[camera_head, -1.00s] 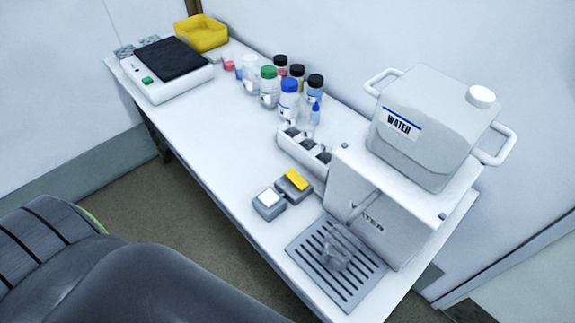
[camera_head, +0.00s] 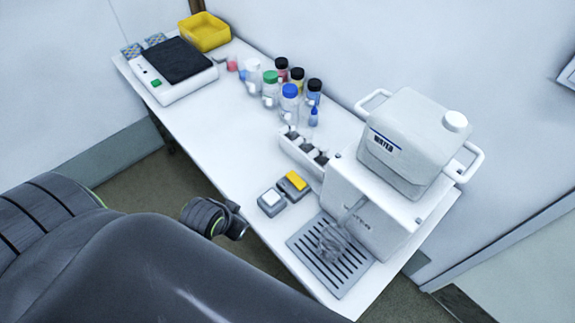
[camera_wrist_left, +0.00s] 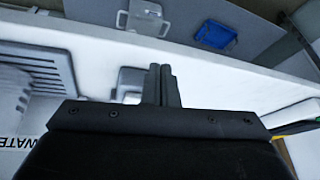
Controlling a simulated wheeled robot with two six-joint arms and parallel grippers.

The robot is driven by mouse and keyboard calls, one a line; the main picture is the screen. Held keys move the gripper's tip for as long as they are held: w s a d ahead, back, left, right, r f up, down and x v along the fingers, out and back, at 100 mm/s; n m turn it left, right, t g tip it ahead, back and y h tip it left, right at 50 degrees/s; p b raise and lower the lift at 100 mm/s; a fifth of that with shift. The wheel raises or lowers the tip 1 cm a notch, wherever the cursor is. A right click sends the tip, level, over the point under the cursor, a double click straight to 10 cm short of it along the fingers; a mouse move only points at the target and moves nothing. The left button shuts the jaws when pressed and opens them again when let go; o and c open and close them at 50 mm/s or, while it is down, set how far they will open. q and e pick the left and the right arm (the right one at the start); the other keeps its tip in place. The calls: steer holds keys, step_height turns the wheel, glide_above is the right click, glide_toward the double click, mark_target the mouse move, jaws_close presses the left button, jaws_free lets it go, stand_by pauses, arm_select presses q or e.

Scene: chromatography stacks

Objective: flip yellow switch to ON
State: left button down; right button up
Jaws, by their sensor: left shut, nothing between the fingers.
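The yellow switch (camera_head: 296,181) is a yellow rocker on a small grey box, on the white table in front of the water machine. A like grey box with a white rocker (camera_head: 270,198) sits beside it, to the left. My left gripper (camera_head: 238,224) is at the table's front edge, left of and below both switches, apart from the yellow one; its fingertips are hard to make out there. In the left wrist view its fingers (camera_wrist_left: 162,84) are shut and empty, partly covering a grey box (camera_wrist_left: 130,82); I cannot tell which switch that is. My right gripper is out of view.
The water machine (camera_head: 375,215) and slotted drip tray (camera_head: 338,281) stand right of the switches. A white rack (camera_head: 303,152) and several capped bottles (camera_head: 289,100) are behind. A balance (camera_head: 180,84) and yellow bin (camera_head: 204,33) are at the far left. The table's middle is clear.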

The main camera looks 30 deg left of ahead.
arm_select(q)
steer(key=w+d+r+m+t+h, duration=0.2)
steer(key=w+d+r+m+t, duration=0.1)
steer(key=w+r, duration=0.7)
steer(key=shift+w+d+r+m+t+p, duration=0.25)
steer(key=shift+w+d+m+t+p, duration=0.25)
steer(key=shift+w, duration=0.45)
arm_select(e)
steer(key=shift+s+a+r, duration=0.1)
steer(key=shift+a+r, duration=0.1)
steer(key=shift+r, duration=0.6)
arm_select(q)
steer(key=shift+w+d+f, duration=0.1)
steer(key=shift+w+d, duration=0.05)
glide_above(294, 172)
steer(key=s, duration=0.3)
step_height(294, 172, down, 7)
steer(key=shift+r+p, duration=0.1)
steer(key=shift+p, duration=0.3)
steer(key=shift+a+f, duration=0.2)
steer(key=shift+f, duration=0.95)
steer(key=shift+a+f, duration=0.15)
steer(key=shift+f, duration=0.7)
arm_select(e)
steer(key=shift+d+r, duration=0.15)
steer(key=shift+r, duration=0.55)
